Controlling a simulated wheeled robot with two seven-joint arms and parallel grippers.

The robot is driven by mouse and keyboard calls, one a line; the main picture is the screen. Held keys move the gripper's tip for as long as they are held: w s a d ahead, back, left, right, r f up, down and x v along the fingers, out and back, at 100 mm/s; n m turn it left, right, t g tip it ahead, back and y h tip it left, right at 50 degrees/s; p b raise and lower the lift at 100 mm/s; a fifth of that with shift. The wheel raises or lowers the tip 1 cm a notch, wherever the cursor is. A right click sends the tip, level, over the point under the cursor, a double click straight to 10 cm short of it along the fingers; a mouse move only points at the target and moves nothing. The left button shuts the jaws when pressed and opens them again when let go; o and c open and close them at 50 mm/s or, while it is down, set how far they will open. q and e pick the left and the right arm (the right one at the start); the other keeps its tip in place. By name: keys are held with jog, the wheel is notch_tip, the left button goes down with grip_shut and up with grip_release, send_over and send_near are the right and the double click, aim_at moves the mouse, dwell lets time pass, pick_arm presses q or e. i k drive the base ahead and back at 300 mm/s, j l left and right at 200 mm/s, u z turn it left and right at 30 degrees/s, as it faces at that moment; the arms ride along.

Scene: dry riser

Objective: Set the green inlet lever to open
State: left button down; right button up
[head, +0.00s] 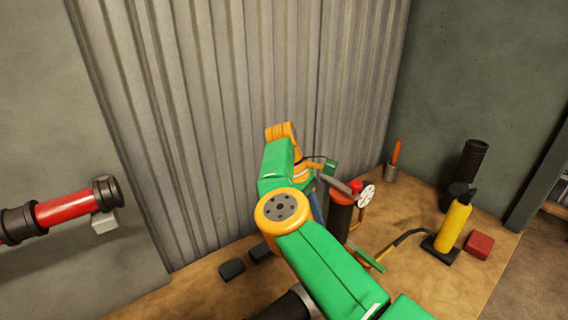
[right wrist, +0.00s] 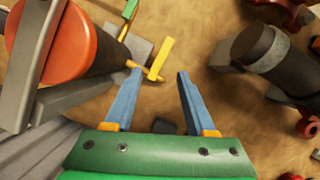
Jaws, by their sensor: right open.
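The green lever (head: 369,260) is a short bar low in front of the riser, a dark cylinder (head: 341,216) with a red top. In the right wrist view a green bar (right wrist: 130,9) shows at the top edge, with a yellow bar (right wrist: 161,58) below it. My right gripper (right wrist: 157,72) is open and empty, its blue fingers pointing down beside the riser. The yellow bar lies just beyond the fingertips, apparently untouched. In the head view my right arm mostly hides the gripper (head: 318,207). My left gripper is out of view.
A white handwheel (head: 366,197) is on the riser. A yellow bottle-shaped object (head: 453,228), a red block (head: 479,245) and a black cylinder (head: 463,175) stand to the right. A red pipe (head: 66,208) is on the left wall. Bare floor (head: 425,285) is at front right.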

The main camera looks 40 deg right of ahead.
aim_at(370, 261)
jog(key=k, duration=2)
